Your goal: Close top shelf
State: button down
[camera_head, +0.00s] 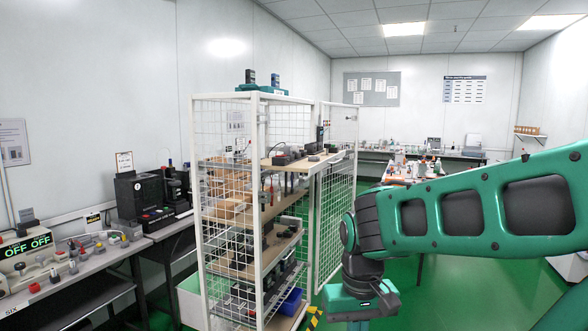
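A white wire-mesh cabinet (229,187) stands left of centre with several shelves. Its top shelf (296,166) is a wooden board with a light front edge. It sticks out to the right past the cabinet's front post. Dark handheld devices (284,159) and other small items lie on it. The mesh door (335,215) stands open behind the shelf's outer end. My gripper (360,304) is at the bottom centre, right of the cabinet and below the top shelf, apart from it. It hangs down and its fingertips are not visible.
Lower shelves (268,252) hold boxes and dark devices, with a blue bin (290,302) at the bottom. Workbenches with equipment (70,270) line the left wall. Another cluttered table (408,172) stands behind. Green floor (455,270) is clear to the right.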

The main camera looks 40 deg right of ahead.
aim_at(311, 159)
jog(key=z, duration=0.3)
jog(key=i, duration=0.9)
jog(key=z, duration=0.6)
